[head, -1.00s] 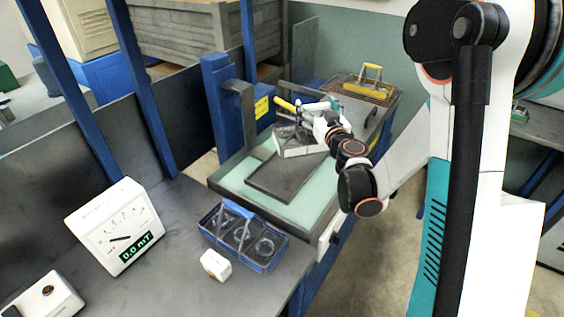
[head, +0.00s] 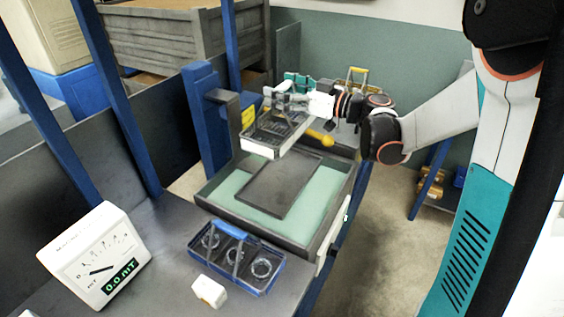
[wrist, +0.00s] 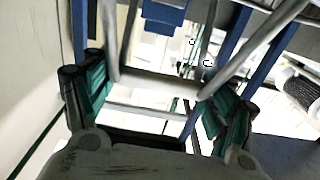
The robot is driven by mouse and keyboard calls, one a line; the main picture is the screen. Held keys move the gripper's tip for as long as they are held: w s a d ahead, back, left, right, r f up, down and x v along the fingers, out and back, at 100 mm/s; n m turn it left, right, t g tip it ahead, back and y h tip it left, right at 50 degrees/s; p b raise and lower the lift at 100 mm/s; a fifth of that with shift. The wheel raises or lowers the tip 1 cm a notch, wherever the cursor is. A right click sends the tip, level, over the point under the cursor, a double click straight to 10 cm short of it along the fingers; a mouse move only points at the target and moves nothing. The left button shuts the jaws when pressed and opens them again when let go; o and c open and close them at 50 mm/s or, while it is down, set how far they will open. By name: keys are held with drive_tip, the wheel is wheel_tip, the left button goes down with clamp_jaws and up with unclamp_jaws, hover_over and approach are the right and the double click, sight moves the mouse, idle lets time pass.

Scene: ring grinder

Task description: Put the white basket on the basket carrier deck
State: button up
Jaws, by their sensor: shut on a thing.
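The white basket (head: 259,148) has a white front wall and a dark mesh-like inside. It hangs above the back of the dark, rimmed carrier deck (head: 283,192), with a gap below it in the head view. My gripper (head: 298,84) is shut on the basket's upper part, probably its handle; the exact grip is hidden. In the wrist view, the teal finger pads of my gripper (wrist: 155,105) stand at both sides of pale and grey bars, and I cannot tell which bars belong to the basket. The deck lies on a pale green tray surface (head: 225,190).
A blue basket with rings (head: 262,284) stands on the bench, beside a small white block (head: 209,291) and a meter (head: 95,255). A blue post (head: 205,120) rises left of the tray. A yellow knob (head: 318,137) and a yellow-handled basket (head: 357,76) are behind.

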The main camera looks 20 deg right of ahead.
wheel_tip(320, 180, down, 18)
drive_tip(key=b, duration=0.6)
drive_tip(key=o, duration=1.7)
drive_tip(key=p+v, duration=0.2)
drive_tip(key=v, duration=1)
